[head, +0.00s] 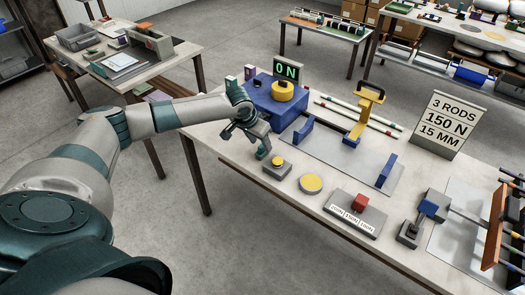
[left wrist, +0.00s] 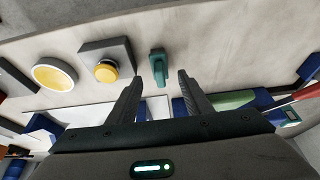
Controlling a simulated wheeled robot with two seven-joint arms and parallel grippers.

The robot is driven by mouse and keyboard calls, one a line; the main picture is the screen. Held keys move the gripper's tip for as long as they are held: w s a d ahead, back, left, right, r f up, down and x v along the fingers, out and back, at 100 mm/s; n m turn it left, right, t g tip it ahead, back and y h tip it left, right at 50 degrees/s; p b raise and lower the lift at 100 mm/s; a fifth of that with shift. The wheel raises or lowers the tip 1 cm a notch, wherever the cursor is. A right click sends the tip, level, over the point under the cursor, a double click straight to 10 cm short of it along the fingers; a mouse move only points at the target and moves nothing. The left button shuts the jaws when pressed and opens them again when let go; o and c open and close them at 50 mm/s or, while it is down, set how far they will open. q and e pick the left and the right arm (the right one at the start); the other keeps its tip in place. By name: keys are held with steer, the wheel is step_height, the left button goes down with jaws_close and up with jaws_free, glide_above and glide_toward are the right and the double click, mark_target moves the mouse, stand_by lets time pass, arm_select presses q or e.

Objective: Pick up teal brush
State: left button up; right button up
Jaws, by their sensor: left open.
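The teal brush (head: 264,149) is a small upright-looking teal piece near the front left edge of the table, just below my left gripper in the head view. In the left wrist view the teal brush (left wrist: 158,66) lies beyond the fingertips, roughly in line with the gap between them. My left gripper (head: 250,134) is open and empty, pointing down at the table. Its two dark fingers (left wrist: 160,82) show apart in the left wrist view, with no contact visible. My right gripper is not in view.
A grey block with a yellow button (head: 277,161) and a yellow disc (head: 311,183) stand close by. A grey plate (head: 345,165) with blue brackets lies to the right.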

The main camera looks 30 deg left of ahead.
mark_target(262, 147)
arm_select(q)
steer(key=shift+p+x, duration=0.3)
steer(key=shift+x, duration=1.8)
jaws_close()
